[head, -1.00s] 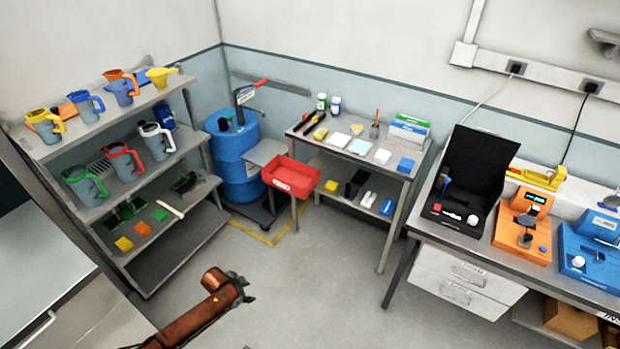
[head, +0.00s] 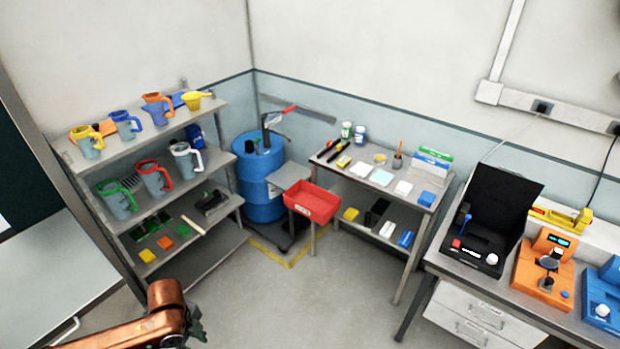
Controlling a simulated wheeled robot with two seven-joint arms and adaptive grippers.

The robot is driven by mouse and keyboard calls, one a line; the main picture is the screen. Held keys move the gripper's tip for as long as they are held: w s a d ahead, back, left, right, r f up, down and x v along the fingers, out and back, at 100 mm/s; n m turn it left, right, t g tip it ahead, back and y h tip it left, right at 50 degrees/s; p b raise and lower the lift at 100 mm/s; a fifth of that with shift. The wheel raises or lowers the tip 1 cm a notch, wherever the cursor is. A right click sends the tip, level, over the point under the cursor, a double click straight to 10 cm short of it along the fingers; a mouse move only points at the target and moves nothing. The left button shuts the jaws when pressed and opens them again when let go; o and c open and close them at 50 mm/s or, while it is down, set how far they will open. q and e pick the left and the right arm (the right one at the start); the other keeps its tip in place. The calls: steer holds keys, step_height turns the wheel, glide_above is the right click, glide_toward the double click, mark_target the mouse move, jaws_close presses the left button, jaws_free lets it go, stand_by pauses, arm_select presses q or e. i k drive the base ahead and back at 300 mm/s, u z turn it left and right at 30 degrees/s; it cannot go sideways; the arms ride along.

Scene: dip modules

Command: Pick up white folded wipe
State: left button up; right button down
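Two small flat white pieces lie on the top of the grey side table: one (head: 362,168) towards the back left, one (head: 403,188) towards the right. A pale blue flat piece (head: 381,177) lies between them. Either white piece could be the folded wipe; I cannot tell which at this size. My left gripper (head: 197,326) is at the bottom left over the floor, in front of the shelf and far from the table. Its fingers are dark and small, and I cannot tell if they are open. My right gripper is out of view.
A shelf (head: 190,262) with jugs stands at the left. A blue drum (head: 262,187) and a red bin (head: 312,202) stand between it and the side table (head: 417,240). A bench (head: 455,268) with a black case and devices is at the right. The middle floor is clear.

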mark_target(403, 189)
steer(key=u, duration=0.05)
steer(key=i, duration=3.4)
steer(key=z, duration=3.7)
